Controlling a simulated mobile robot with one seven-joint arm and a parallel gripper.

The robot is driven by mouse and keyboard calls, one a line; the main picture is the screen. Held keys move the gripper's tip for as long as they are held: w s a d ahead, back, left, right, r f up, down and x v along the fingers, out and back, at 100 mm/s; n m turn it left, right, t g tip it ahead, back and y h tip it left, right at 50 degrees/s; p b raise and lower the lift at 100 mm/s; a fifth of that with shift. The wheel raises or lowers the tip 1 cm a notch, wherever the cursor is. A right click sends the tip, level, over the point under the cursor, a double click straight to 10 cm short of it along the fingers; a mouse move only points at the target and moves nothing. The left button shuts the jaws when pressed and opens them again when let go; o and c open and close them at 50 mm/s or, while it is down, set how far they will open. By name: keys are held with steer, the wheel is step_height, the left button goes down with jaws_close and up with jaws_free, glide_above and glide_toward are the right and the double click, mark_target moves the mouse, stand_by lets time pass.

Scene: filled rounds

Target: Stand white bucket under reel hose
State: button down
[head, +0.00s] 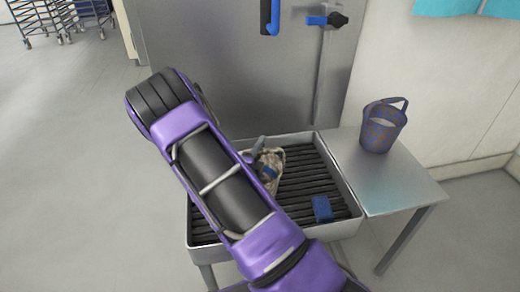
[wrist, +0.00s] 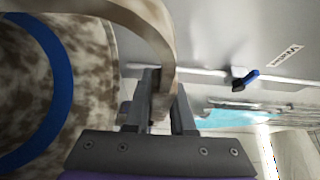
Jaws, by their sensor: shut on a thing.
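The white bucket, stained brown with a blue band, shows in the head view (head: 269,172) over the ribbed sink, partly hidden by my arm. It fills the left of the wrist view (wrist: 95,85). My gripper (wrist: 163,100) is shut on the bucket's handle, which arcs in from the top left. I cannot tell whether the bucket rests on the ribs or hangs just above them. In the head view my gripper is mostly hidden behind my purple arm. No reel hose can be made out for certain; a blue and black handle (head: 270,17) shows at the top edge.
The steel sink (head: 350,212) has raised rims and a dark ribbed floor (head: 312,172), with a blue block (head: 322,208) at its right. A purple-grey bucket (head: 383,128) stands on the side table (head: 405,185). A blue and black lever (head: 328,20) is on the steel panel behind.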

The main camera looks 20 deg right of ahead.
steer(key=shift+f, duration=0.1)
steer(key=shift+f, duration=0.15)
steer(key=c, duration=0.8)
jaws_free()
steer(key=shift+o, duration=0.2)
steer(key=p+v, duration=0.1)
steer(key=v, duration=1.1)
steer(key=shift+a, duration=0.1)
